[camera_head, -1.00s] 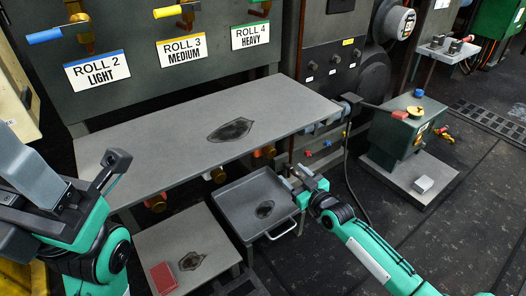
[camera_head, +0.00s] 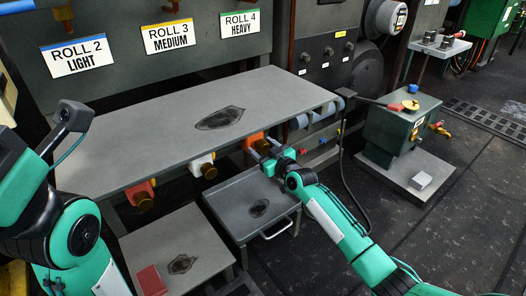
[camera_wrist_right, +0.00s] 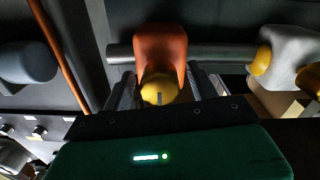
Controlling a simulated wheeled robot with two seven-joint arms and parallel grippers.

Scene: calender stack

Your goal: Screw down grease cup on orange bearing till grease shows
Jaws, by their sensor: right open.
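The orange bearing (camera_head: 257,139) sits under the front edge of the grey table, right of its middle. In the right wrist view the orange bearing (camera_wrist_right: 160,45) is straight ahead, with its yellow grease cup (camera_wrist_right: 157,88) on the near side. My right gripper (camera_head: 266,156) is at this bearing. Its open fingers, also in the wrist view (camera_wrist_right: 165,88), stand on either side of the cup with gaps visible. The fingers' far ends are partly dark, so contact cannot be told. No grease can be made out. My left arm is at the left edge; its fingers cannot be made out.
A white bearing (camera_head: 201,162) and a red bearing (camera_head: 139,188) with brass cups are farther left; a blue-grey one (camera_head: 298,121) is to the right. A tray (camera_head: 232,206) with a handle lies below my right gripper. A green machine (camera_head: 396,132) stands right.

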